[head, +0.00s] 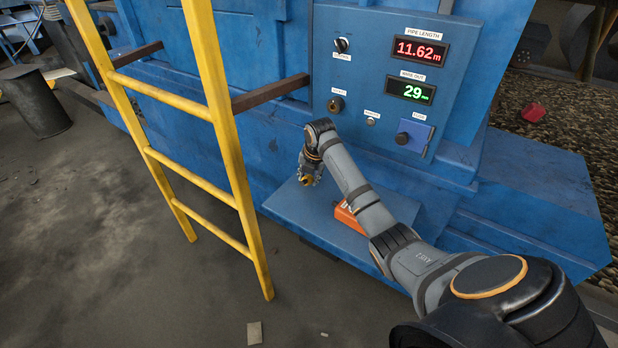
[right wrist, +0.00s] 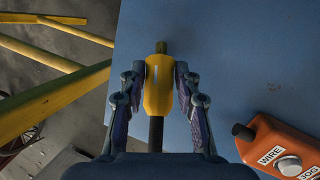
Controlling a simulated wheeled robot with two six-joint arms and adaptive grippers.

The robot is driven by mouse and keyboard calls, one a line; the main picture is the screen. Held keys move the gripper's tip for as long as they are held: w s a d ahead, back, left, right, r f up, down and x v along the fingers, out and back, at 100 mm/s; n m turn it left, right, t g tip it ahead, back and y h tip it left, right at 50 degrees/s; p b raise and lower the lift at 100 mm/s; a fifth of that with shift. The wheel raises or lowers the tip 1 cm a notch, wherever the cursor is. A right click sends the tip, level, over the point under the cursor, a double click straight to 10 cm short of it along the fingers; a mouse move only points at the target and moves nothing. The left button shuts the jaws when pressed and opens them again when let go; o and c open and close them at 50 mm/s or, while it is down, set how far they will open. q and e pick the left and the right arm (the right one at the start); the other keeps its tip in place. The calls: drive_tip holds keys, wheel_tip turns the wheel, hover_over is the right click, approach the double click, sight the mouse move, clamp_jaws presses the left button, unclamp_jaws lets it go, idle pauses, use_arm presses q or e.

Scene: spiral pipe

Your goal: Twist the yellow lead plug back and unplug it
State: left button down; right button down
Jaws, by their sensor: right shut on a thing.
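My right gripper (head: 308,177) is shut on the yellow lead plug (right wrist: 158,88). In the right wrist view, the plug sits between both fingers, with its dark, brassy tip (right wrist: 162,48) pointing away and a black lead (right wrist: 156,132) running back toward my wrist. In the head view only a little yellow of the plug (head: 306,182) shows at the gripper. The plug is over the blue shelf, below and left of the round socket (head: 336,104) on the control panel, and apart from it. My left gripper is out of view.
An orange pendant box (head: 347,215) lies on the blue shelf (head: 300,213), right of the gripper. A yellow ladder (head: 222,120) stands to the left. The panel (head: 365,75) carries lit displays, a knob (head: 342,45) and a blue switch plate (head: 415,136).

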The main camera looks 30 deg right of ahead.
drive_tip(key=c, duration=0.9)
unclamp_jaws()
drive_tip(key=shift+o, duration=0.2)
drive_tip(key=v, duration=1.2)
